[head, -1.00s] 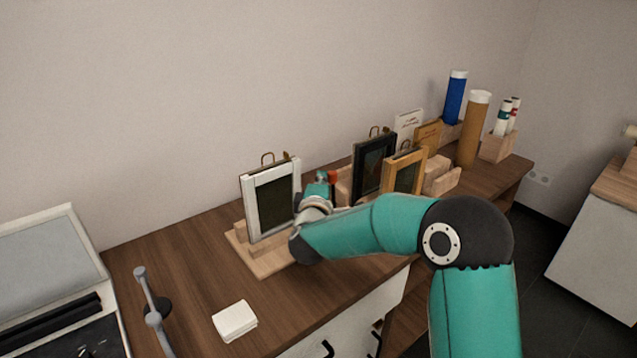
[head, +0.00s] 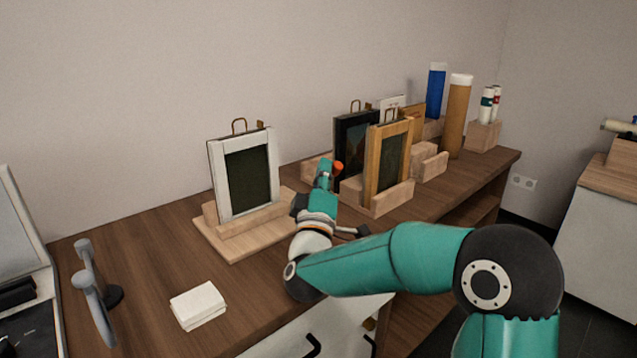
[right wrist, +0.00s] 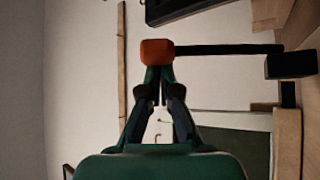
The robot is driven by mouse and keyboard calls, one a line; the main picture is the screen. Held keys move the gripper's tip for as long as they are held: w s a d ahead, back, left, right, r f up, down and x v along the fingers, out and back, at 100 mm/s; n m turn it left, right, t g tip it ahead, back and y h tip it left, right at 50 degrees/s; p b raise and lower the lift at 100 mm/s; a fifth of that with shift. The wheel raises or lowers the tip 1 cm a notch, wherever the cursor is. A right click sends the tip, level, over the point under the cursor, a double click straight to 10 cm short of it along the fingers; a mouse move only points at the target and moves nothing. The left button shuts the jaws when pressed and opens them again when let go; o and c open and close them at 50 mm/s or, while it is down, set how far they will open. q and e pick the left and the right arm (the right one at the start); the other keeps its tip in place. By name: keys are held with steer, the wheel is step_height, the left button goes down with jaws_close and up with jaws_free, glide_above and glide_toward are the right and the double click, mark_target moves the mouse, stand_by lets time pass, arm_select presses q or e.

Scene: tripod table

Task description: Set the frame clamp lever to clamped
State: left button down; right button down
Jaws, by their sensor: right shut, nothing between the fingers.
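The clamp lever shows in the right wrist view as an orange-red knob (right wrist: 156,52) on a thin black rod (right wrist: 225,49), which runs right to a black block (right wrist: 290,65). The knob also shows in the head view (head: 338,167), between the white frame (head: 213,178) on its wooden stand (head: 240,240) and the darker frames. My right gripper (head: 325,172) is shut and empty, its fingertips right at the knob. In the wrist view my right gripper (right wrist: 157,78) overlaps the knob's lower edge; I cannot tell whether it touches. My left gripper is not in view.
A black frame (head: 352,135) and a wooden frame (head: 372,165) stand close right of the knob. White pads (head: 198,305) and a grey bar handle (head: 90,290) are at the front left. Tubes (head: 458,115) stand farther back. Bare tabletop lies left of the white frame.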

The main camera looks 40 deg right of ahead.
steer(key=shift+s+f, duration=0.15)
steer(key=shift+s, duration=0.3)
steer(key=shift+s, duration=0.1)
steer(key=v, duration=1.2)
steer(key=shift+f, duration=0.1)
stand_by(0.5)
